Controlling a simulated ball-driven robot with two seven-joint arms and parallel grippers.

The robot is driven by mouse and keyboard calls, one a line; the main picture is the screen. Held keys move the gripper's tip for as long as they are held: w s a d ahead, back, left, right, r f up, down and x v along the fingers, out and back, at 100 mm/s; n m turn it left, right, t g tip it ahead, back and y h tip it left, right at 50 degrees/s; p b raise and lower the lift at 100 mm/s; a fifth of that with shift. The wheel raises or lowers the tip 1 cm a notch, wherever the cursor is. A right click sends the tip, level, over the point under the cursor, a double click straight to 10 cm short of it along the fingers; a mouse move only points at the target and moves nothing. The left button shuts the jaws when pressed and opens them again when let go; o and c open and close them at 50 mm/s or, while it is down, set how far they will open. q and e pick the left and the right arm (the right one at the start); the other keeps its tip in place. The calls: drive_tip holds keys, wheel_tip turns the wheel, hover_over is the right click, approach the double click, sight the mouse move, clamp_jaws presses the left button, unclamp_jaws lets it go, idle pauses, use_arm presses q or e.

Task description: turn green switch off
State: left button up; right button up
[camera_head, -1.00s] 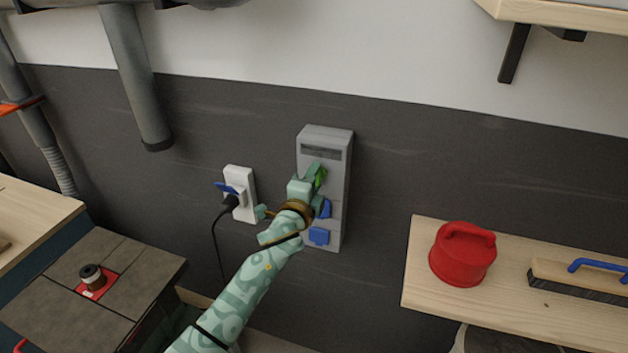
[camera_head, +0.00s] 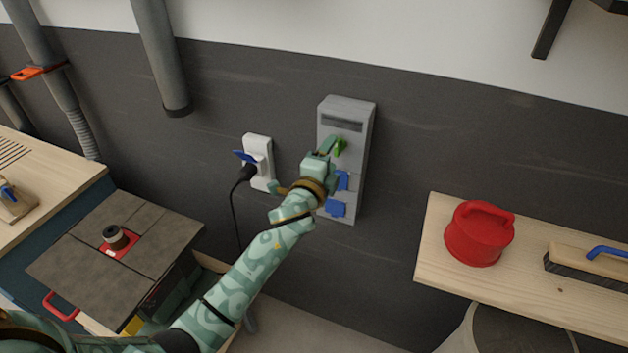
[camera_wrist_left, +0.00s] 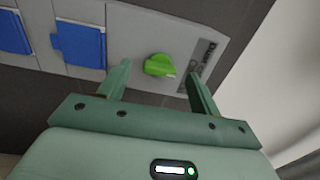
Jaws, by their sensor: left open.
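The green switch (camera_wrist_left: 159,65) is a small bright green knob on the face of a grey wall box (camera_head: 362,130). In the head view the green switch (camera_head: 341,145) is partly covered by my left gripper (camera_head: 333,145). In the left wrist view the fingers of my left gripper (camera_wrist_left: 157,85) are open, one on either side of the knob. A gap shows between the knob and each finger, so nothing is held. My right gripper is not in view.
Two blue socket covers (camera_head: 336,208) sit below the switch on the box. A white outlet (camera_head: 258,160) with a black plug and cable is to its left. A wooden shelf (camera_head: 428,258) with a red lidded container (camera_head: 479,233) and a brush (camera_head: 590,275) is at right.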

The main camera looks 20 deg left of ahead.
use_arm(q)
drive_tip(key=s, duration=1.4)
drive_tip(key=shift+a+b, duration=0.25)
drive_tip(key=shift+b, duration=0.15)
drive_tip(key=shift+w, duration=0.1)
drive_tip(key=s+a+f+n+g+b, duration=0.1)
drive_tip(key=s+f+n+g+b, duration=0.3)
drive_tip(key=f, duration=1.6)
drive_tip(key=s+a+f+n+g+b, duration=0.1)
drive_tip(key=s+f+n+g, duration=0.35)
drive_tip(key=f, duration=1.55)
drive_tip(key=s+a+f+n+g+b, duration=0.2)
drive_tip(key=s+f+b, duration=0.4)
drive_tip(key=s+f, duration=0.9)
drive_tip(key=s+a+f+n+g+b, duration=0.2)
drive_tip(key=s+f+n+g+b, duration=0.2)
drive_tip(key=s+f, duration=1)
drive_tip(key=s+g+b, duration=0.2)
drive_tip(key=s, duration=0.4)
drive_tip(key=shift+a+f+g+y, duration=0.25)
drive_tip(key=shift+f+g+y, duration=0.05)
drive_tip(key=shift+f+g, duration=0.05)
